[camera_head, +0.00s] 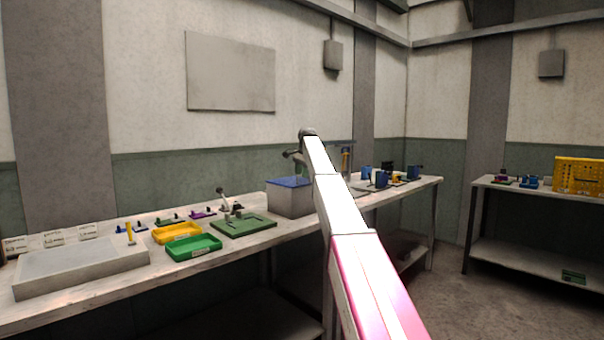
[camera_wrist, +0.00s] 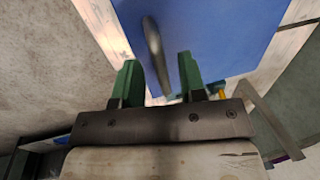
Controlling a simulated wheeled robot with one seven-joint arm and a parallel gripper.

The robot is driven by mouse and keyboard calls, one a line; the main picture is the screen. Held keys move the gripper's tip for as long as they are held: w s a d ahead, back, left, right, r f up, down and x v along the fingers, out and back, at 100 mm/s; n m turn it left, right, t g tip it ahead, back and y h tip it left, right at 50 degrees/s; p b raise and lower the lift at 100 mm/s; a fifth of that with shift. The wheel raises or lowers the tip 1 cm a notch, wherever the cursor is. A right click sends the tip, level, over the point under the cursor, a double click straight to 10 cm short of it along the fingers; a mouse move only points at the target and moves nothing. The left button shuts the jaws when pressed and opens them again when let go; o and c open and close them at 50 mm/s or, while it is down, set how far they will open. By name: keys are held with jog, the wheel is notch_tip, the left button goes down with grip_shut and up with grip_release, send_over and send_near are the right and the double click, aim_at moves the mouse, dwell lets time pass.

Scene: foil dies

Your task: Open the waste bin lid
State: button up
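The waste bin (camera_head: 290,202) is a grey box with a blue lid (camera_head: 285,182) and stands on the long bench. The lid looks shut. In the wrist view the blue lid (camera_wrist: 225,35) fills the upper middle, with a curved grey handle (camera_wrist: 153,40) on it. My gripper (camera_wrist: 158,60) has two green fingers spread apart, with nothing held between them. The handle shows between and beyond the fingertips; I cannot tell the exact distance.
Left of the bin on the bench are a green fixture plate (camera_head: 243,226), a green tray (camera_head: 193,247), a yellow tray (camera_head: 177,232) and a grey slab (camera_head: 82,268). Blue items (camera_head: 381,179) stand to the right of my arm. A second bench (camera_head: 545,192) is at the far right.

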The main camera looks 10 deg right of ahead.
grip_shut()
jog(key=shift+r, duration=0.1)
